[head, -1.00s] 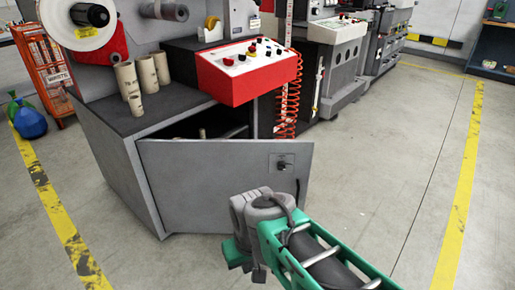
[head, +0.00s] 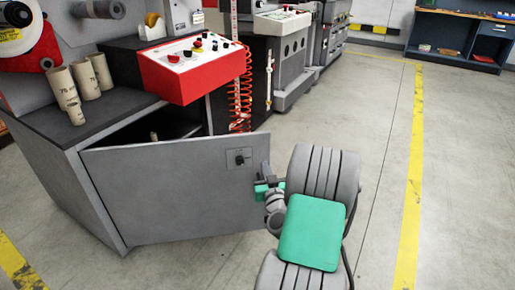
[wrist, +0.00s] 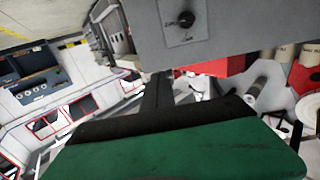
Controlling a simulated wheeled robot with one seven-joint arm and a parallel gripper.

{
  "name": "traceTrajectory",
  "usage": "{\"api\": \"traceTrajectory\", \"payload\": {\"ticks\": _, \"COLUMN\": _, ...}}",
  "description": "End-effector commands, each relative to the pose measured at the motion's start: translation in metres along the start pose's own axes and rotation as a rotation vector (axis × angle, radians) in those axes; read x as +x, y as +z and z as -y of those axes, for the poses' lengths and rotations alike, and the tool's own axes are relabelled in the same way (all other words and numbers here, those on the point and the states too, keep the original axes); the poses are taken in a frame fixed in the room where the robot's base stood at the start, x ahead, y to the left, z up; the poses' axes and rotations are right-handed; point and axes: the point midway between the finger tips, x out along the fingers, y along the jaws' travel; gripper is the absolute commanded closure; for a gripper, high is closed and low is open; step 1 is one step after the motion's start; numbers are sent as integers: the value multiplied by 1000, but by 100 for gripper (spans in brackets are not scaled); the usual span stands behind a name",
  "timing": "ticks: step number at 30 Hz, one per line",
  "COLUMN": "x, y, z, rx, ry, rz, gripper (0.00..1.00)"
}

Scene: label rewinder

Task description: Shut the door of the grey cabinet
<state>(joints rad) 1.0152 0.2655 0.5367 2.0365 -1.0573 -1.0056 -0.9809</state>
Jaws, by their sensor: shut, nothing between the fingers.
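The grey cabinet (head: 75,182) stands at left with its door (head: 180,190) ajar; a dark gap shows above the door's top edge. The door carries a small black knob (head: 239,159) near its free edge, and the knob also shows in the wrist view (wrist: 187,19). My gripper (head: 263,168) is shut and empty, at the door's free right edge, just right of the knob. Its dark fingers (wrist: 157,95) show below the door panel in the wrist view. I cannot tell whether they touch the door. My forearm stands right of the door.
Cardboard tubes (head: 91,78) stand on the cabinet top. A red control box (head: 190,72) overhangs the door, and a coiled red hose (head: 240,100) hangs behind it. Floor (head: 380,190) to the right is clear up to the yellow line (head: 412,200).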

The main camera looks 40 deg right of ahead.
Motion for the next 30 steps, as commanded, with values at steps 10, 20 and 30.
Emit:
{"api": "traceTrajectory", "payload": {"ticks": 10, "x": 72, "y": -4, "z": 4, "rx": -3, "ry": -8, "rz": -1, "gripper": 100}}
{"api": "traceTrajectory", "payload": {"ticks": 20, "x": 126, "y": 0, "z": 4, "rx": -2, "ry": -7, "rz": 0, "gripper": 100}}
{"api": "traceTrajectory", "payload": {"ticks": 30, "x": 132, "y": -1, "z": 3, "rx": 0, "ry": -6, "rz": 1, "gripper": 100}}
